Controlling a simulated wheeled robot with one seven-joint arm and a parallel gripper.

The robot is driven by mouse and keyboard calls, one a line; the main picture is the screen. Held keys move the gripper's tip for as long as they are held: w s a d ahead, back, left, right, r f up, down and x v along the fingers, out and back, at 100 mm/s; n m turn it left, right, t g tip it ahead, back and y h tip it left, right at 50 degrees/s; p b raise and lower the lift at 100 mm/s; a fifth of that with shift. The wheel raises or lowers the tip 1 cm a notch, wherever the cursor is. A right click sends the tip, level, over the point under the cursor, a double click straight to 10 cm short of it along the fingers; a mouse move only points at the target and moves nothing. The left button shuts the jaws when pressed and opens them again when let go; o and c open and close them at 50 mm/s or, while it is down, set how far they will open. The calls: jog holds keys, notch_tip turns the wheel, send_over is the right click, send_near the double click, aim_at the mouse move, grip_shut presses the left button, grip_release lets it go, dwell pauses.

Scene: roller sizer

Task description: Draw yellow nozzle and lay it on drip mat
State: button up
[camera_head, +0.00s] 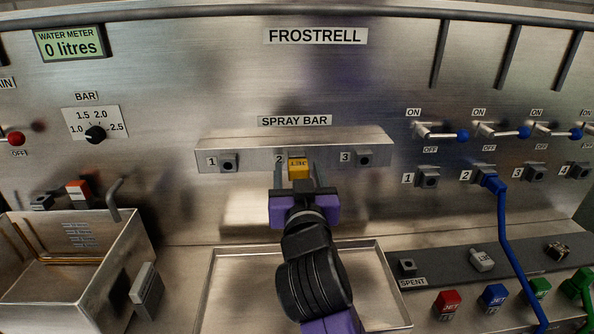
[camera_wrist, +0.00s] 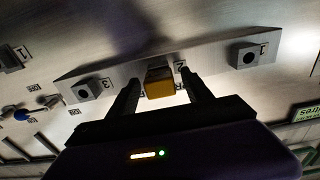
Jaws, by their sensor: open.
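The yellow nozzle (camera_head: 299,169) sits in socket 2 of the spray bar (camera_head: 262,158). Its face carries small print that I cannot read. It also shows in the wrist view (camera_wrist: 160,82). My gripper (camera_head: 297,177) is open, with one finger on each side of the yellow nozzle. In the wrist view the fingers (camera_wrist: 160,84) flank it, with a gap visible; I cannot tell whether either finger touches it. A shallow metal tray (camera_head: 212,285) lies below the bar, partly hidden by my arm.
Sockets 1 (camera_head: 229,162) and 3 (camera_head: 364,159) on the bar hold no nozzle. An open metal bin (camera_head: 75,300) stands at left. Lever valves (camera_head: 437,133) line the right wall.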

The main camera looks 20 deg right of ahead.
aim_at(299, 176)
jog(key=shift+c, duration=0.5)
grip_shut()
jog(key=shift+s, duration=0.1)
jog(key=shift+v, duration=2.95)
